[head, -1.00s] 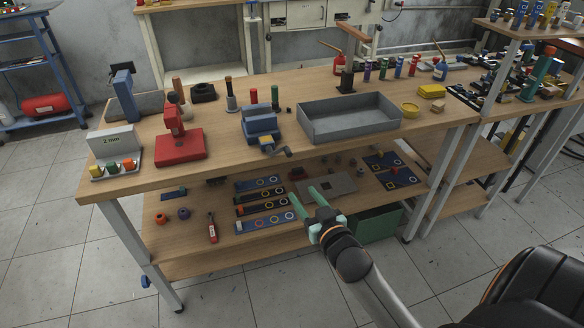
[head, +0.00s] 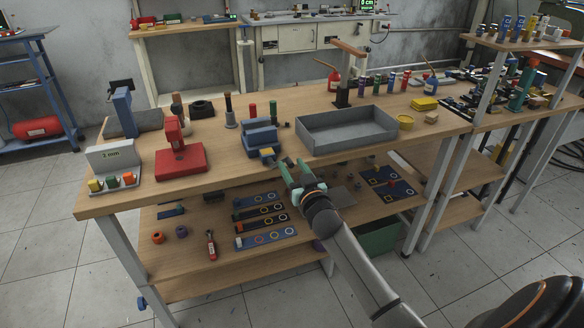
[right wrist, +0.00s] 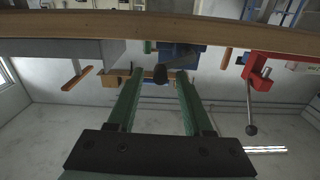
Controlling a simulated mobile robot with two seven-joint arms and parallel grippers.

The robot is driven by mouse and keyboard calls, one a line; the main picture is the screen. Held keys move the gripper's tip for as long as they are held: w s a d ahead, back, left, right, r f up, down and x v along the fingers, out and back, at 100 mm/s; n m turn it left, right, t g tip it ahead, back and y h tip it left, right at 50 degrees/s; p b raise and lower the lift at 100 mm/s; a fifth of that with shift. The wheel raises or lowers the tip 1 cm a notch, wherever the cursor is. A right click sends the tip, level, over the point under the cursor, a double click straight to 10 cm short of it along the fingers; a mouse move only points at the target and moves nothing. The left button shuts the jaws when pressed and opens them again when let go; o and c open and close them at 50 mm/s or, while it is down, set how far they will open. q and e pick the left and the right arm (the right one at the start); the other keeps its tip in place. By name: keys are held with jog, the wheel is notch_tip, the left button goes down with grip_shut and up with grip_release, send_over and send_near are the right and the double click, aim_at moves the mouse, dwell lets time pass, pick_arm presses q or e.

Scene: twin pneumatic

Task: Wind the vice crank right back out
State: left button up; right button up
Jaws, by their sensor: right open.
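The blue vice (head: 260,137) stands near the front edge of the bench, with a yellowish part and the dark crank (head: 272,160) at its front. In the right wrist view the vice (right wrist: 183,54) shows near the top, with the crank's dark knob (right wrist: 160,74) appearing between my fingertips. My right gripper (head: 292,163) is open and empty, with green fingers, just in front of the bench edge near the crank. It also shows in the right wrist view (right wrist: 159,73). I cannot tell whether the knob is really between the fingers or beyond them. My left gripper is not in view.
A grey tray (head: 345,146) sits right of the vice. A red press (head: 180,158) and a small display stand (head: 112,157) are to its left. The wooden bench edge (head: 215,183) lies close to my right gripper, above a lower shelf holding blue plates (head: 265,239).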

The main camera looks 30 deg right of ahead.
jog(key=shift+w+d, duration=0.1)
jog(key=shift+w, duration=0.3)
grip_shut()
dwell(0.4)
